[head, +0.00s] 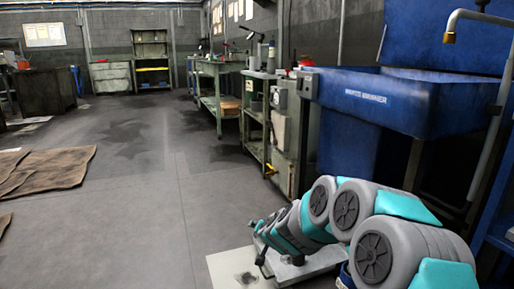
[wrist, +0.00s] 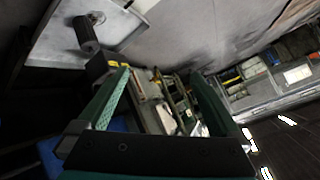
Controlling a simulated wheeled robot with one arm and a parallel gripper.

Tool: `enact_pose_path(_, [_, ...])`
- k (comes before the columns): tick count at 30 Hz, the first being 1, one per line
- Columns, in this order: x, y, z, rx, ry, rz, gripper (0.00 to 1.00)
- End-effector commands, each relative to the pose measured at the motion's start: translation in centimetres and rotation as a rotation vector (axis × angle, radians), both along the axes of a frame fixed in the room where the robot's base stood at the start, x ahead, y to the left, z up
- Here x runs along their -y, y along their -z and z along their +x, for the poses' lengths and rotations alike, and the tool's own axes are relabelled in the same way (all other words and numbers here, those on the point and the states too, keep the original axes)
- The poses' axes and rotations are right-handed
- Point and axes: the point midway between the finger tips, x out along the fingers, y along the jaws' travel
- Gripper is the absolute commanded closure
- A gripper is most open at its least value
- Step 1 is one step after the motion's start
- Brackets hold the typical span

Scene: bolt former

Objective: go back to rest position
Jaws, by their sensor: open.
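My gripper shows in the wrist view (wrist: 162,75). Its two green fingers stand wide apart with nothing between them. Shelves and the aisle floor show beyond the fingers, tilted in the picture. In the head view my grey and teal arm is folded at the lower right, in front of the blue sink. The gripper cannot be made out clearly there.
The blue sink (head: 385,98) with a bent pipe stands close on the right. A green workbench (head: 217,68) and a machine cabinet (head: 284,120) line the right side. Brown mats (head: 55,168) lie on the left. The middle floor (head: 150,190) is clear.

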Motion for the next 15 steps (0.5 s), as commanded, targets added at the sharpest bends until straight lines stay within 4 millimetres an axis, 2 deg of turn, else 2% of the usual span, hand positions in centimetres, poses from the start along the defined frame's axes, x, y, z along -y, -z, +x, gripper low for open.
enact_pose_path(1, [-0.7,-1.5,-1.6,-0.016,-0.053,0.007,0.0])
enact_pose_path(3, [-1.8,-2.6,-4.4,-0.059,-0.133,0.008,0.0])
enact_pose_path(7, [-2.7,-4.2,-10.0,-0.146,-0.265,-0.008,0.0])
enact_pose_path(11, [-2.3,-4.9,-16.2,-0.251,-0.37,-0.048,0.0])
enact_pose_path(15, [-0.4,-5.2,-23.4,-0.381,-0.453,-0.11,0.0])
